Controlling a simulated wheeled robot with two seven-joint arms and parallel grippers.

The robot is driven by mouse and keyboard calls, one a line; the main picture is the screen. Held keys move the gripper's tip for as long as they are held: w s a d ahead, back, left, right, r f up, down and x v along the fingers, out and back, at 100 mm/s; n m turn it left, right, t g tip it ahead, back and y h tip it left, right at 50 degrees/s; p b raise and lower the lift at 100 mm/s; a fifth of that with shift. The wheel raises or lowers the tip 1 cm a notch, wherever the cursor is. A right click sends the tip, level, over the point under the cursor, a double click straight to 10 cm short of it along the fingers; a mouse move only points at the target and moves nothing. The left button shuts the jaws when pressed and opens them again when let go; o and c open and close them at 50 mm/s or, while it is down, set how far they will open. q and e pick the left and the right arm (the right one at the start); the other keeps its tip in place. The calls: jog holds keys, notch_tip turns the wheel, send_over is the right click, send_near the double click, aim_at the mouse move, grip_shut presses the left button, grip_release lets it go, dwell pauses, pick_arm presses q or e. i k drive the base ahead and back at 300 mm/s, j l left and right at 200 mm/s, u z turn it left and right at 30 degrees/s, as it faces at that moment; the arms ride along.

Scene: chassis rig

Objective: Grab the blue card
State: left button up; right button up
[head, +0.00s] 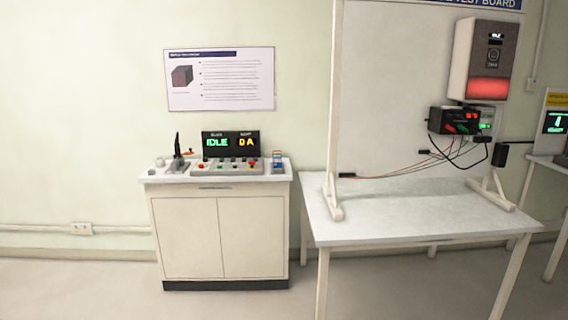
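A small upright item with blue and red parts (277,162) stands at the right end of the white cabinet's top. It may be or hold the blue card, but it is too small to tell. No other card shows clearly. Neither of my grippers is in view.
The white cabinet (223,237) stands against the wall. On it are a control panel (225,167), a display reading IDLE and 0 A (231,143), and a black lever (178,150). A mostly bare table (420,212) with a wired test board stands right. Floor in front is clear.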

aim_at(278, 162)
jog(key=i+z, duration=0.1)
jog(key=i, duration=0.45)
jog(key=i+j+z, duration=0.15)
jog(key=i, duration=0.35)
jog(key=i+j+z, duration=0.1)
jog(key=i, duration=0.45)
jog(key=i+j+z, duration=0.15)
jog(key=i, duration=0.35)
jog(key=i+j+z, duration=0.1)
jog(key=i+j, duration=0.25)
jog(key=i, duration=0.15)
jog(key=i+j+z, duration=0.15)
jog(key=i+j, duration=0.15)
jog(key=i, duration=0.2)
